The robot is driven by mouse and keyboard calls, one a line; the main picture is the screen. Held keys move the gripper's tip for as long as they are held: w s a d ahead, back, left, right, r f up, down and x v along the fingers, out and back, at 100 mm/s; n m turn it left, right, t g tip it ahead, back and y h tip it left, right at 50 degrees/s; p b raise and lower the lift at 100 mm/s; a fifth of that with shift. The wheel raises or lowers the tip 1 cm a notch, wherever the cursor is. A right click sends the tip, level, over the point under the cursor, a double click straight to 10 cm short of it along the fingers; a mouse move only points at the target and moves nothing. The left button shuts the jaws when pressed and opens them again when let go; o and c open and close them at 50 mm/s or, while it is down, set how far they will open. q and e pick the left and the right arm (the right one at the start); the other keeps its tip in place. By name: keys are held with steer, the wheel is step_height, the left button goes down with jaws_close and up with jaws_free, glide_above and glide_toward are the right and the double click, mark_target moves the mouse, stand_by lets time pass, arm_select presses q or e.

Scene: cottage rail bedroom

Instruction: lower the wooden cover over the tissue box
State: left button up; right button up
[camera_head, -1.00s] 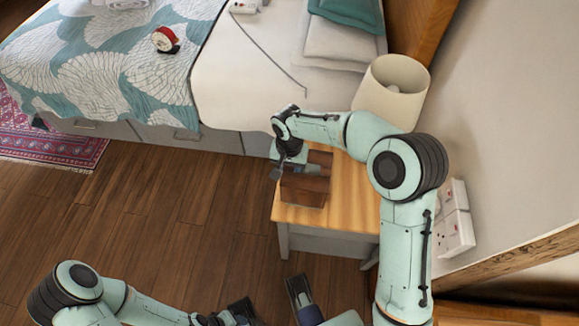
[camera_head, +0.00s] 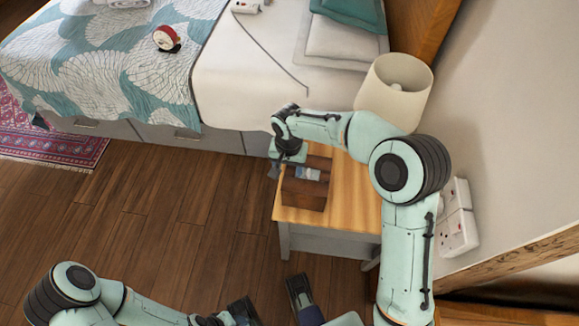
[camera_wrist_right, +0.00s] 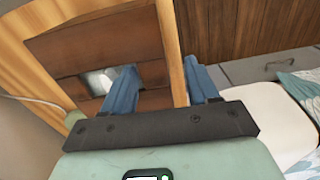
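The wooden cover (camera_head: 305,193) is a dark brown box standing upright on the bedside table. It also shows in the right wrist view (camera_wrist_right: 90,47). White tissue (camera_wrist_right: 99,80) shows through the slot in its top; the rest of the tissue box is hidden inside. My right gripper (camera_head: 284,172) is at the cover's left side. In the wrist view its blue fingers (camera_wrist_right: 162,88) are spread, one over the cover near the slot, the other beyond its edge. Whether they touch it is unclear. My left gripper (camera_head: 270,303) is low in the head view, fingers apart and empty.
The light wooden bedside table (camera_head: 345,205) has bare surface right of the cover. A cream lamp (camera_head: 393,92) stands at its back. Wall sockets (camera_head: 458,217) are at right. Floor is clear at left.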

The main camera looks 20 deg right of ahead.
arm_select(q)
steer(key=shift+f, duration=1)
arm_select(e)
steer(key=shift+s+d+f+g, duration=0.15)
steer(key=shift+s+d+f, duration=0.15)
steer(key=shift+f, duration=0.35)
steer(key=shift+s+d+f+g, duration=0.15)
steer(key=shift+s+d+f, duration=0.1)
steer(key=shift+f, duration=0.35)
steer(key=shift+r, duration=0.7)
arm_select(q)
steer(key=r+p, duration=0.1)
steer(key=w+r+p, duration=0.1)
steer(key=r+p, duration=0.1)
steer(key=shift+w+d+r, duration=0.1)
steer(key=shift+d+r, duration=0.1)
steer(key=shift+r, duration=0.1)
arm_select(e)
step_height(320, 180, up, 14)
steer(key=a, duration=0.1)
steer(key=shift+w+r, duration=0.25)
steer(key=shift+w, duration=0.05)
